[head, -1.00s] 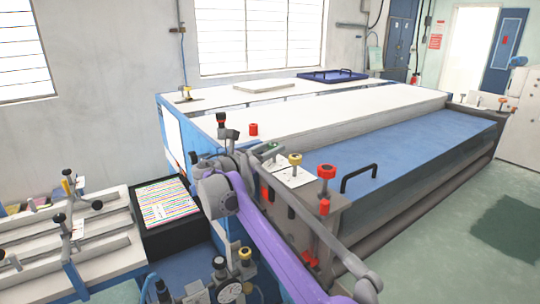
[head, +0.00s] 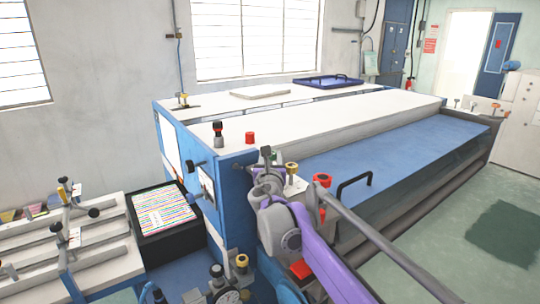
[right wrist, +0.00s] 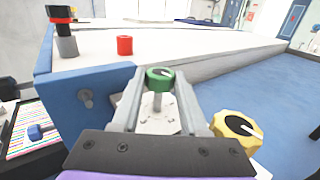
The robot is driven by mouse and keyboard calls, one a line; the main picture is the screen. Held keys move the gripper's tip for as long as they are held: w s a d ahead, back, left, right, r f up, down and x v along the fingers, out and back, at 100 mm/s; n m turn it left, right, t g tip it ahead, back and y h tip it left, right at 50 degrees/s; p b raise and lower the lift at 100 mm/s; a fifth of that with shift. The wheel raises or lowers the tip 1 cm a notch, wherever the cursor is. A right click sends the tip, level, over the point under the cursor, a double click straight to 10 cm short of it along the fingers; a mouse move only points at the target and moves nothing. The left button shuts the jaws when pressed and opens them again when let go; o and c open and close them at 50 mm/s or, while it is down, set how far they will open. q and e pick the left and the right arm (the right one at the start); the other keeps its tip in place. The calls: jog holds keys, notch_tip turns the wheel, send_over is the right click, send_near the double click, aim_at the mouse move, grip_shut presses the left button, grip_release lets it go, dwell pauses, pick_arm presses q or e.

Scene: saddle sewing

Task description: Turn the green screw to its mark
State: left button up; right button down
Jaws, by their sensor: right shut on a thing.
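The green screw (right wrist: 160,78) has a round green head with a pale pointer on top and a grey shank. It stands over a light plate (right wrist: 152,122) in the right wrist view. My right gripper (right wrist: 161,82) has one finger on each side of the green head and is shut on it. In the head view my right gripper (head: 266,165) is at the machine's near corner and mostly hides the green screw. The screw's mark cannot be clearly made out. My left gripper is not in view.
A yellow screw (right wrist: 238,127) stands close to the right of my gripper. A larger red knob (head: 322,180) and a black handle (head: 354,186) are further right. A small red knob (right wrist: 124,45) and a black-and-red knob (right wrist: 62,30) stand on the machine top behind.

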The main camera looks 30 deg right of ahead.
dwell(0.4)
jog(key=shift+c, duration=2.1)
grip_release()
jog(key=shift+a, duration=0.1)
